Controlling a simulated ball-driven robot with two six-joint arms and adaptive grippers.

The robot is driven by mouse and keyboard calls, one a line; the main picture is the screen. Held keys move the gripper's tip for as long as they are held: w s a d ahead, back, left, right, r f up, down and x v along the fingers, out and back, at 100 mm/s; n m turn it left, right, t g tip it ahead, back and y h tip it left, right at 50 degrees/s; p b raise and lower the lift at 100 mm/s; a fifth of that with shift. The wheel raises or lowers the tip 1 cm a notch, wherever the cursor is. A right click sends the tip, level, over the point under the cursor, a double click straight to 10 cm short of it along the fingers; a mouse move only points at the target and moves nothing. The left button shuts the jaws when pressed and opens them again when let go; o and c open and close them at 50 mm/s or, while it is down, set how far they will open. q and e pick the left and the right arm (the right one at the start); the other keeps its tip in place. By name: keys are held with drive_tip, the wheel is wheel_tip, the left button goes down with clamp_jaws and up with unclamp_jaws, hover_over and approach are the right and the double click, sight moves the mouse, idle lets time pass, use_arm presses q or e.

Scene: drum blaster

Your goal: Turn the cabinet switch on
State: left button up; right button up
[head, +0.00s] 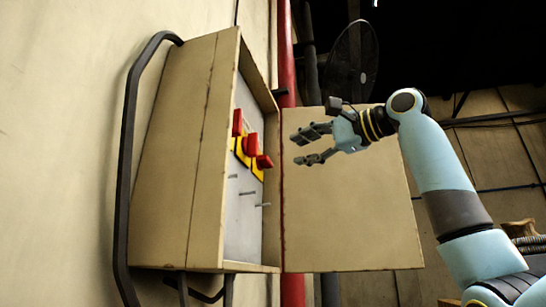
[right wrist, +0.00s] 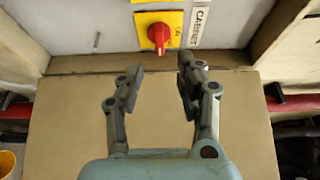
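The beige cabinet (head: 178,150) on the wall stands open in the head view. Several red switch parts on yellow plates (head: 251,146) sit on its grey inner panel. In the right wrist view, a red rotary switch (right wrist: 158,35) on a yellow plate sits beside a label reading CABINET (right wrist: 199,22). Its handle looks roughly upright in that picture. My right gripper (head: 297,148) is open and empty in front of the cabinet, fingers pointing towards the switches. In the right wrist view the switch lies beyond and between the open fingertips (right wrist: 160,68), apart from them. My left gripper is not in view.
The open cabinet door (head: 350,220) spreads behind my right gripper. Small pegs (head: 247,193) stick out of the inner panel. A dark bent pipe (head: 128,140) runs along the cabinet's left side. A red pipe (head: 287,60) and a fan (head: 356,60) are behind.

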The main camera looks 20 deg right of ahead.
sight(270, 161)
drive_tip(key=p+x, duration=0.3)
drive_tip(key=x, duration=0.5)
drive_tip(key=shift+w+a+p, duration=0.15)
drive_tip(key=shift+w+p, duration=0.1)
drive_tip(key=shift+p, duration=0.1)
drive_tip(key=shift+w+a, duration=0.1)
drive_tip(key=shift+w, duration=0.15)
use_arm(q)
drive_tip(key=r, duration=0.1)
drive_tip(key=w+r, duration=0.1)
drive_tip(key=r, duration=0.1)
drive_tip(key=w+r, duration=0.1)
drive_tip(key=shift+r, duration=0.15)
use_arm(e)
drive_tip(key=shift+s, duration=0.1)
drive_tip(key=shift+c, duration=0.2)
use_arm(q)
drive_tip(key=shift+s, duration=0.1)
use_arm(e)
clamp_jaws()
